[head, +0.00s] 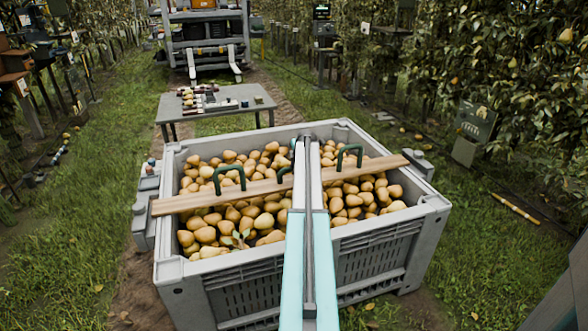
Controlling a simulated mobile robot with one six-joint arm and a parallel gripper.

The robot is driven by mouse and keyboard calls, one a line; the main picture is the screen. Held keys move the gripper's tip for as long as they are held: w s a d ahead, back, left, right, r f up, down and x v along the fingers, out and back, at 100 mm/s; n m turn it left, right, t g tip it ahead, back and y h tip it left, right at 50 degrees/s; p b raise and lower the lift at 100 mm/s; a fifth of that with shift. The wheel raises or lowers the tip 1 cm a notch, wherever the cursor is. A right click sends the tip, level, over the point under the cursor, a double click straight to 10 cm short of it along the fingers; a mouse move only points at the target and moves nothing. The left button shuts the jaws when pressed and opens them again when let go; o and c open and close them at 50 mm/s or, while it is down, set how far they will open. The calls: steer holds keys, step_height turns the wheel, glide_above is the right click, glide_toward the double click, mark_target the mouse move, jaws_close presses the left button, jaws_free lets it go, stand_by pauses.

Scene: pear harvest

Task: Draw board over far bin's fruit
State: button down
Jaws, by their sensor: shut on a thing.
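A long wooden board (178,204) lies crosswise over the pears in a grey plastic bin (193,281). Its ends rest over the left and right rims, with the right end slightly farther back. Green handles stand on it, one at the left (229,178), one at the right (349,157) and one in the middle, partly covered by my arm. My gripper (291,174) is at the middle handle, shut on the board; its fingers are mostly hidden behind my arm. Yellow-brown pears (240,157) show both behind and in front of the board.
A grey table (238,97) with small items stands behind the bin. A grey vehicle with forks (207,40) is farther back. Grassy strips lie on both sides.

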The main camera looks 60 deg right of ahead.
steer(key=shift+f, duration=0.2)
stand_by(1.3)
steer(key=c, duration=1.5)
jaws_free()
steer(key=shift+a+f, duration=0.1)
steer(key=shift+f, duration=0.05)
steer(key=v, duration=1.4)
steer(key=shift+w, duration=0.1)
steer(key=shift+r, duration=0.2)
